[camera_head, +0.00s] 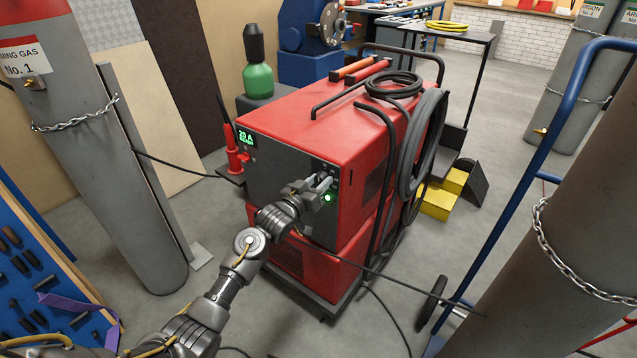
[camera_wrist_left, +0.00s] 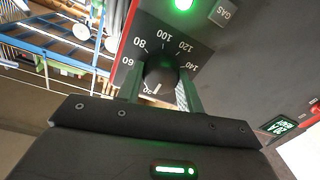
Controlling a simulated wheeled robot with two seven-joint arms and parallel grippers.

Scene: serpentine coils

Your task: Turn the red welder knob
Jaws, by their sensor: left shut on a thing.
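The red welder (camera_head: 340,120) stands on a wheeled cart, its dark front panel facing my left arm. Its round black knob (camera_wrist_left: 160,72) shows in the left wrist view, on a dial marked from 20 up to 140. The white pointer line on the knob points down, near the 20 mark. My left gripper (camera_head: 321,184) reaches the right part of the front panel. In the left wrist view its fingers (camera_wrist_left: 160,90) are shut on the knob, one on each side. In the head view the gripper hides the knob. My right gripper is not in view.
The welder's display (camera_head: 246,137) reads 20 A in green. Black cables (camera_head: 410,130) hang on its right side. A grey gas cylinder (camera_head: 110,160) stands left, another (camera_head: 560,260) stands right by a blue trolley frame (camera_head: 550,140). A cable runs across the floor.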

